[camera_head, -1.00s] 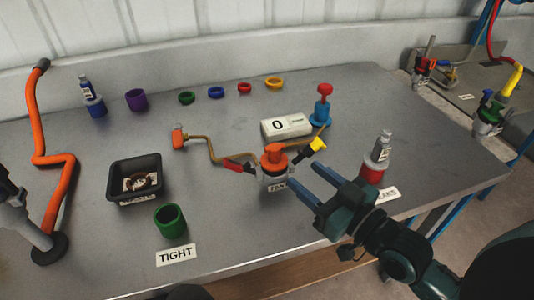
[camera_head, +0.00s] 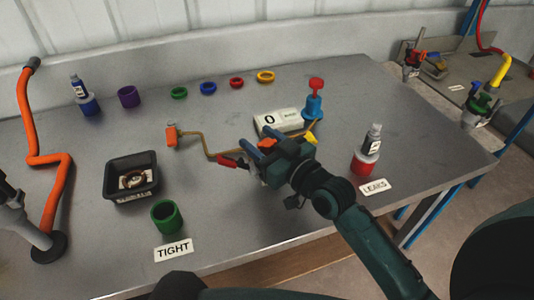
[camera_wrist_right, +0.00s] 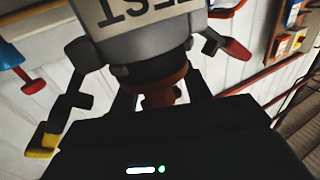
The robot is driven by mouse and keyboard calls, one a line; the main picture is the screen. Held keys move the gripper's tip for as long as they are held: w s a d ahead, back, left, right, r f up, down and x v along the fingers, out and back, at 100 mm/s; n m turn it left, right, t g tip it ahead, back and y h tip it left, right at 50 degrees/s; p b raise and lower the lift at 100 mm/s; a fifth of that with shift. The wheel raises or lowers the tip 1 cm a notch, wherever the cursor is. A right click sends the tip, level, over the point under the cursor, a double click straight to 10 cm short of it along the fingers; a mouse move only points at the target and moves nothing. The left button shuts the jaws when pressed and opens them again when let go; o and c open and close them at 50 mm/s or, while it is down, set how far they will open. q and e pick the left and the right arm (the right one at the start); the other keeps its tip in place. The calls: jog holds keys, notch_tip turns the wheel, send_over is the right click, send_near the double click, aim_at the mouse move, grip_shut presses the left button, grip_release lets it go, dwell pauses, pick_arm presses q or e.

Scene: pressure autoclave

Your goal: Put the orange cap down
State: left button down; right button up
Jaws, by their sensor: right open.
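The orange cap (camera_wrist_right: 163,92) is on the grey test fitting (camera_wrist_right: 145,48) in the right wrist view, where the fitting appears upside down. In the head view my right gripper (camera_head: 259,139) covers most of the fitting, and only a bit of the orange cap (camera_head: 267,143) shows. My right gripper is open, with its fingers on either side of the cap in the wrist view (camera_wrist_right: 161,98). I cannot tell whether they touch it. My left gripper is not in view.
A black tray (camera_head: 111,185) and a green cup (camera_head: 167,217) stand to the left. A white gauge box (camera_head: 268,121), a blue fitting with a red knob (camera_head: 315,98) and a bottle in a red holder (camera_head: 365,158) stand close by. The front middle tabletop is clear.

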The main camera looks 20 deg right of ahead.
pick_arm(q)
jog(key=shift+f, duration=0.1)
pick_arm(e)
jog(key=shift+c, duration=0.5)
jog(key=shift+c, duration=1.4)
grip_shut()
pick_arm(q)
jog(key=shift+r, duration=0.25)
